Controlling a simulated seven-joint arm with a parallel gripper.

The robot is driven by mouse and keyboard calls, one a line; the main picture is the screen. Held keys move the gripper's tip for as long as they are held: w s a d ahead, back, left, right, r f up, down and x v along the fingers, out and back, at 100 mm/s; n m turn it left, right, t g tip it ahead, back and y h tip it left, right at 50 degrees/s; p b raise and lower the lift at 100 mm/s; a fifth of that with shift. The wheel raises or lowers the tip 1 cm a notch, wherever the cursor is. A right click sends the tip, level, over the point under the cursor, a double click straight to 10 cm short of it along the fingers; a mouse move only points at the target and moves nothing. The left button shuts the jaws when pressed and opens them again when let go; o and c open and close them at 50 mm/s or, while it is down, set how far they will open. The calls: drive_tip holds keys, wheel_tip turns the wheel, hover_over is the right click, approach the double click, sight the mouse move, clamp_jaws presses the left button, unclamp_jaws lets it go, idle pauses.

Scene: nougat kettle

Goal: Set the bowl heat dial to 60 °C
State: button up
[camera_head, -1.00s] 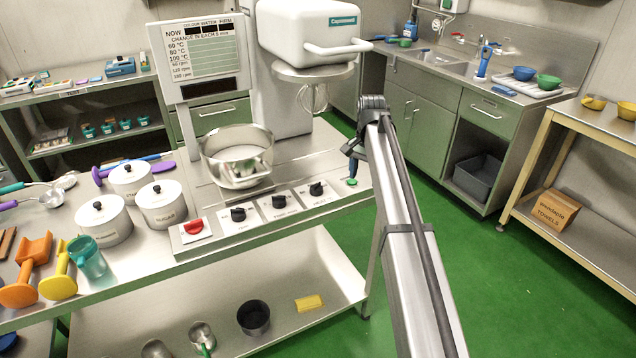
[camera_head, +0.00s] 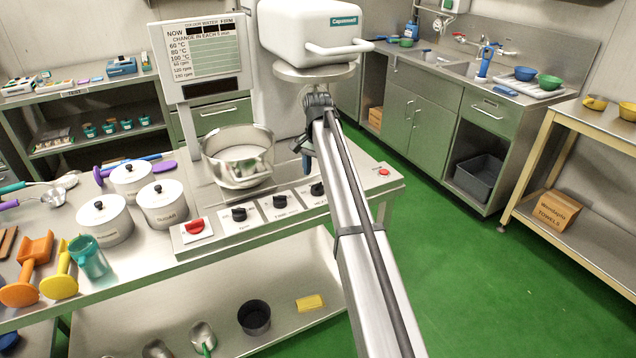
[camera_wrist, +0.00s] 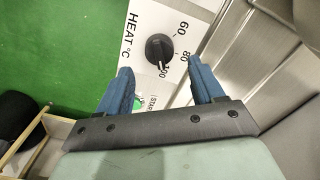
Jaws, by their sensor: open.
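The heat dial (camera_wrist: 159,48) is a black round knob on a white panel marked HEAT °C, with 60, 80 and 100 printed around it. Its pale pointer line seems to point toward the 100. In the head view the heat dial (camera_head: 317,189) shows at the right end of the row of dials, beside my arm. My gripper (camera_wrist: 158,74) is open and empty. Its two blue fingers lie on either side of the dial's position in the wrist view, apart from it as far as I can tell. In the head view my gripper (camera_head: 306,166) is partly hidden by my arm.
Two more black dials, the nearer one (camera_head: 279,201) and another (camera_head: 239,214), and a red switch (camera_head: 197,228) line the panel. A green start button (camera_wrist: 139,103) sits near the left finger. A red button (camera_head: 384,172) is at the right end. The mixer bowl (camera_head: 238,153) stands behind.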

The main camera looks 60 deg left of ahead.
sight(318, 183)
drive_tip(key=shift+f, duration=2.2)
drive_tip(key=c, duration=1)
